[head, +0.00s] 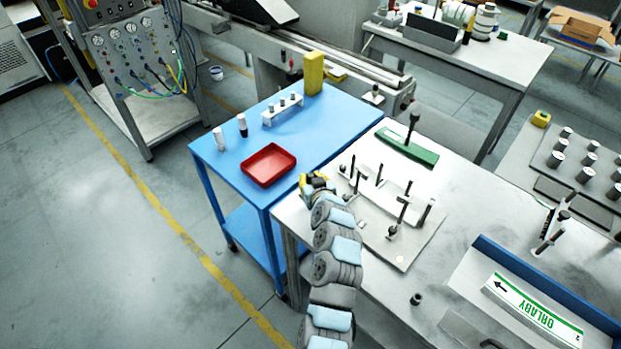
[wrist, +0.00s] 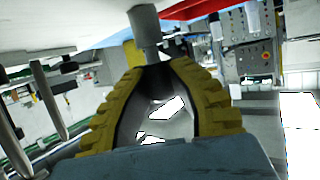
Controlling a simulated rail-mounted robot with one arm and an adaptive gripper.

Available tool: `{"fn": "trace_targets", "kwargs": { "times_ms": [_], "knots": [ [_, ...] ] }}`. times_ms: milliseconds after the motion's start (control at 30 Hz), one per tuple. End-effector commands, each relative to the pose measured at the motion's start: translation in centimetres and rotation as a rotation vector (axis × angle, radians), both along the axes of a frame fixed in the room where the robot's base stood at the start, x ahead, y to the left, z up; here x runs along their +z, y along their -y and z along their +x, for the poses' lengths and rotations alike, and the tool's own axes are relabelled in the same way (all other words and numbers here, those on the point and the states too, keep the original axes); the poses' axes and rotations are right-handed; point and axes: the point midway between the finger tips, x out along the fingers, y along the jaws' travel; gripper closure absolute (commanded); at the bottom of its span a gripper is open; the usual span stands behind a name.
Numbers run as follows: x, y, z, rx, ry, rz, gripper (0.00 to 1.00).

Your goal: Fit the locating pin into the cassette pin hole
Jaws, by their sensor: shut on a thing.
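My gripper (head: 317,184) is at the left edge of the pale cassette plate (head: 410,250) on the steel table. In the wrist view its yellow ribbed fingers (wrist: 152,64) are shut at their tips on a grey stepped cylinder, seemingly the locating pin (wrist: 147,28). The wider end of the pin points away from the fingers. In the head view the pin is hidden or too small to make out. Several dark posts stand on the plate, some with round knobs. I cannot make out the pin hole in either view.
A blue cart (head: 215,160) with a red tray (head: 269,165) stands left of the table. A green block with a black handle (head: 408,148) lies behind the plate. A small dark cylinder (head: 415,299) and a label box (head: 535,312) are in front. Bare tabletop lies right of the plate.

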Motion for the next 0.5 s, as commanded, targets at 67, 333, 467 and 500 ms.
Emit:
{"fn": "trace_targets", "kwargs": {
  "times_ms": [67,333,467,500],
  "knots": [
    [-0.25,-0.01,0.0,0.0,0.0,0.0,1.0],
    [-0.14,-0.02,0.0,0.0,0.0,0.0,0.59],
    [-0.13,-0.02,0.01,0.0,0.0,0.0,0.59],
    [-0.14,-0.02,0.0,0.0,0.0,0.0,0.59]
  ]
}}
